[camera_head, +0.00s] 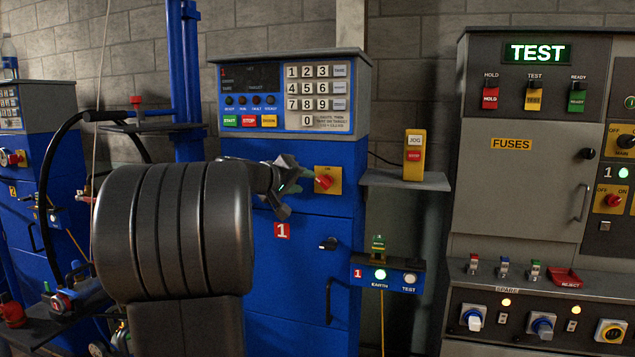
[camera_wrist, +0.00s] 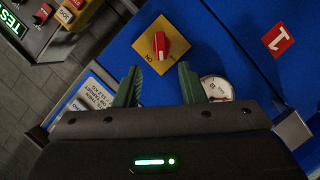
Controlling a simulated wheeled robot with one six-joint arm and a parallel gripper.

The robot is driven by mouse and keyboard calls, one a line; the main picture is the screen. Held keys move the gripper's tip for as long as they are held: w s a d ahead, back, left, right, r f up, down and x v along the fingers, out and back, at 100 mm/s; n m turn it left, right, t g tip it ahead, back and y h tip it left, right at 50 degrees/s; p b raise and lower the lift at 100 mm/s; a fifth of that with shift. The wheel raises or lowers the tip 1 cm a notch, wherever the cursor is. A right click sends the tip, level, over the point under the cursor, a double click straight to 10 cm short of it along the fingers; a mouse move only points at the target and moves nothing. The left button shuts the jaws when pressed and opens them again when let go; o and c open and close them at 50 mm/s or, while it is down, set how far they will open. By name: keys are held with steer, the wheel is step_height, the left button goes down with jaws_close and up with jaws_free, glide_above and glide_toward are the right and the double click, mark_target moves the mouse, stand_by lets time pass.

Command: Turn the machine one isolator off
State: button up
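The blue machine one cabinet (camera_head: 300,262) carries a red "1" label (camera_head: 282,231), which also shows in the wrist view (camera_wrist: 278,40). Its isolator is a red rotary knob (camera_head: 323,181) on a yellow plate (camera_head: 336,174) marked ON. In the wrist view the knob (camera_wrist: 160,45) stands ahead of the fingertips, roughly centred between them, its grip running up and down the picture. My gripper (camera_wrist: 160,84) is open and empty, apart from the knob. In the head view my gripper (camera_head: 285,188) is just left of the plate, with my dark arm hiding part of the cabinet.
A keypad panel (camera_head: 288,95) sits above the isolator. A round gauge (camera_wrist: 216,88) shows behind the right finger in the wrist view. A shelf (camera_head: 405,180) holds a yellow jog/stop box (camera_head: 414,155). An earth/test box (camera_head: 388,276) is lower right. A grey test cabinet (camera_head: 528,190) stands right.

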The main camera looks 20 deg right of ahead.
mark_target(321, 183)
steer(key=p+x, duration=0.1)
steer(key=x, duration=0.9)
steer(key=shift+w+d+f, duration=0.15)
steer(key=shift+w+d, duration=0.1)
steer(key=shift+d, duration=0.05)
jaws_close()
